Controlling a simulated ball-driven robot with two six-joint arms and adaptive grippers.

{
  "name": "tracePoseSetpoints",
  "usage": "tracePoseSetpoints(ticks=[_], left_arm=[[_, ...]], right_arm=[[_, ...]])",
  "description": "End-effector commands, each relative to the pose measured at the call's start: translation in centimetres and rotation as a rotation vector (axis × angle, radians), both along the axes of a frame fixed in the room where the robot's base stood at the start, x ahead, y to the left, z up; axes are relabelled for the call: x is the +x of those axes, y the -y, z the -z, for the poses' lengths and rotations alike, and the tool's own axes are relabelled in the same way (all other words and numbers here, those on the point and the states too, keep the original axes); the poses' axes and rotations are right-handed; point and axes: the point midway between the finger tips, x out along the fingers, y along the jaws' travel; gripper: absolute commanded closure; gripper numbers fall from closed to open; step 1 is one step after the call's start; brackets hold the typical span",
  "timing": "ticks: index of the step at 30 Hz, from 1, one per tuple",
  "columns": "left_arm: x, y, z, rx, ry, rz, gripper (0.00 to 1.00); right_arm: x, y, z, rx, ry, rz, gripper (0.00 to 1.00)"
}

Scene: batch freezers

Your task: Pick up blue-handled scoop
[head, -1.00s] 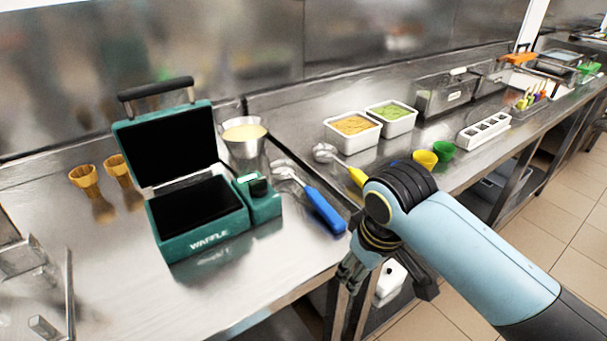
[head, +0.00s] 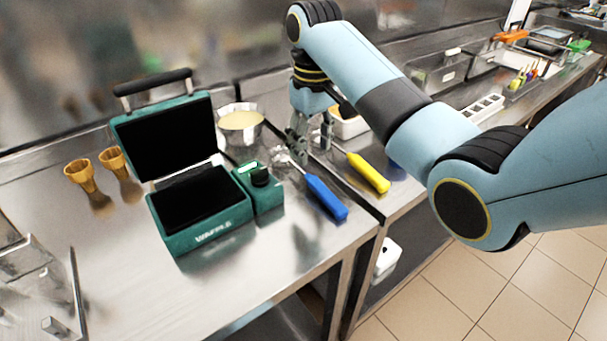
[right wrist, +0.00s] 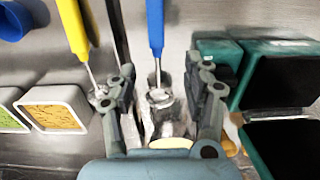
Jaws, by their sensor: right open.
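The blue-handled scoop (head: 323,197) lies on the steel counter just right of the green waffle maker, its handle toward the front edge. My right gripper (head: 308,145) is open and points down over the head end of the scoop. In the right wrist view the scoop's blue handle (right wrist: 155,25) runs up the middle, and its metal end lies between the two open fingers of the gripper (right wrist: 163,92). I cannot tell the height gap. My left gripper is not in view.
A yellow-handled scoop (head: 368,172) lies close by on the right. The waffle maker (head: 205,235) stands open at left. A metal container of batter (head: 240,125) is behind. Two waffle cones (head: 82,175) stand farther left. White tubs (right wrist: 58,108) sit beyond the yellow scoop.

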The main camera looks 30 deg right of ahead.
Motion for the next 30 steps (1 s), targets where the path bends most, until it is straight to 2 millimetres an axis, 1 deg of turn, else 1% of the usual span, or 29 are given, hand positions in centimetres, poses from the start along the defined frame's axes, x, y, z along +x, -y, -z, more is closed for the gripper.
tracePoseSetpoints(ticks=[6,9,14,18,21,24,30], left_arm=[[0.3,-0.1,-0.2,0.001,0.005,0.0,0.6],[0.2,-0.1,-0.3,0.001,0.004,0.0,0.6],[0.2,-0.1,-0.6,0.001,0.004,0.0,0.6],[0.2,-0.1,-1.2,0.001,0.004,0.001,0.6],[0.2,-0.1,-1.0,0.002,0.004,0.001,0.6],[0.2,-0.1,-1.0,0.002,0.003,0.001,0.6],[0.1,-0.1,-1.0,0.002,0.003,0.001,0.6]], right_arm=[[-0.1,0.0,3.6,0.002,-0.006,0.0,0.5],[-0.1,0.0,4.7,0.002,-0.003,0.0,0.5],[-0.3,0.2,6.0,0.001,-0.005,0.001,0.5],[-0.6,0.6,8.2,0.001,-0.005,0.001,0.5],[-0.6,0.6,9.6,0.002,-0.004,0.0,0.5],[-0.5,0.6,10.3,0.001,-0.002,0.0,0.5],[-0.5,0.6,10.4,0.001,-0.001,0.0,0.5]])
